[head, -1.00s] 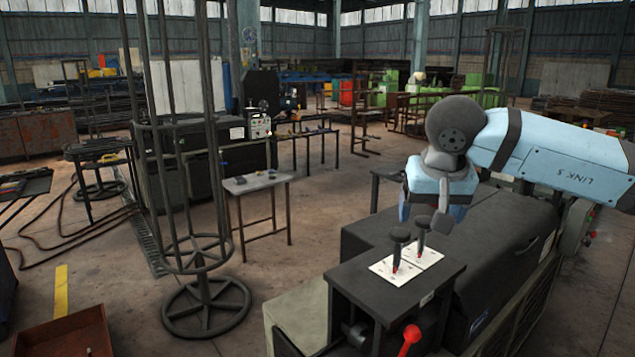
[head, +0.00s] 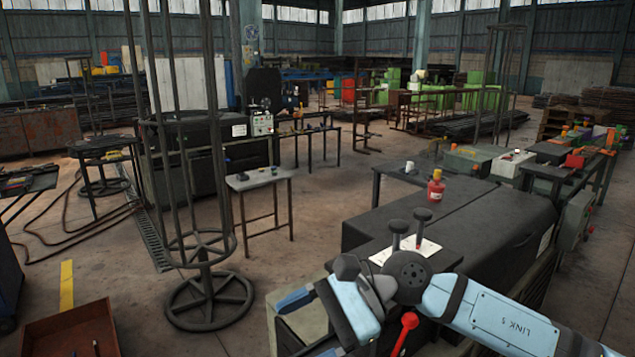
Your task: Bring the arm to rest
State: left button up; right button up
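My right arm (head: 500,315) comes in from the lower right, low over the front of the dark machine (head: 470,235). Its wrist is bent and its gripper (head: 304,325) points left. The two blue fingers are apart with nothing seen between them. The gripper is in front of the pale cabinet side, left of the red-knobbed lever (head: 408,322). My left gripper is not in view.
A red bottle (head: 435,190) and a white cup (head: 409,168) stand behind the levers. A tall barred stand (head: 207,298) is at the left, near a small table (head: 258,178). A reddish-brown tray (head: 70,335) is at lower left. Open floor lies between.

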jog(key=w+d+f+n+t+h, duration=0.1)
jog(key=d+f+n+t, duration=0.5)
jog(key=n+t, duration=0.65)
jog(key=d+f+n+t, duration=0.3)
jog(key=f+n+t, duration=0.55)
jog(key=n, duration=0.75)
jog(key=s+d+f+m+g+h, duration=0.35)
jog(key=s+d+f+m, duration=0.35)
jog(key=f, duration=0.3)
jog(key=s+d+f+m+g+h, duration=0.2)
jog(key=s+d+f+m+h, duration=0.25)
jog(key=s+f+m, duration=0.5)
pick_arm(q)
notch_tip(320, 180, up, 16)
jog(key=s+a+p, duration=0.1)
jog(key=p, duration=2)
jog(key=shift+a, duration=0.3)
pick_arm(e)
notch_tip(320, 180, up, 14)
jog(key=d+h, duration=0.1)
jog(key=shift+w+r, duration=0.25)
jog(key=shift+w, duration=0.1)
